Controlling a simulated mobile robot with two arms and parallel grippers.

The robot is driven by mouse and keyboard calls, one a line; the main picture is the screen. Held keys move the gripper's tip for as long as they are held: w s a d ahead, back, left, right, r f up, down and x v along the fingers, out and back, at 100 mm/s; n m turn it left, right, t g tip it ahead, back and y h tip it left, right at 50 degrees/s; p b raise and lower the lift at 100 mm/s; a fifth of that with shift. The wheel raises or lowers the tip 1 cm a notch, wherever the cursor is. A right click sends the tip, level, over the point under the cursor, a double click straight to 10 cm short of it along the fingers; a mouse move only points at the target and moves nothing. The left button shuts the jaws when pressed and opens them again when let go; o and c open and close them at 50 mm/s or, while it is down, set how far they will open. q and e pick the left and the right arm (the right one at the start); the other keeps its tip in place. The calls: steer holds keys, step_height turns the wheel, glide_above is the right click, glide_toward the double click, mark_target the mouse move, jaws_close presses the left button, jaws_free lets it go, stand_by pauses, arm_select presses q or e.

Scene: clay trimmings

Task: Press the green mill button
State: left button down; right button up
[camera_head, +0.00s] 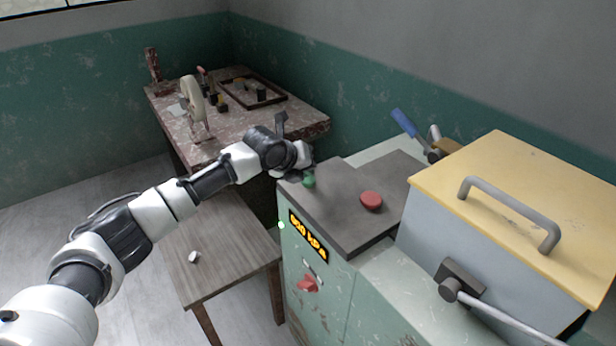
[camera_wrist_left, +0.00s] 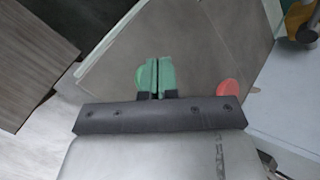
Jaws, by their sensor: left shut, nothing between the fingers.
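The green mill button (camera_head: 309,181) sits on the dark top panel (camera_head: 340,222) of the mill, near its left edge. A red button (camera_head: 371,200) lies to the right on the same panel. My right gripper is not in view.
A lit display (camera_head: 308,235) and a red knob (camera_head: 307,284) are on the mill's front. A yellow-lidded box (camera_head: 520,190) with a lever stands at right. A wooden table (camera_head: 215,245) is at front left, and a cluttered bench (camera_head: 230,110) stands behind.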

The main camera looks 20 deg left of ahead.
mark_target(306, 179)
arm_select(q)
steer(key=shift+r+p, duration=0.3)
steer(key=shift+r, duration=0.2)
step_height(306, 179, up, 5)
steer(key=p, duration=0.4)
steer(key=shift+r, duration=0.1)
stand_by(0.8)
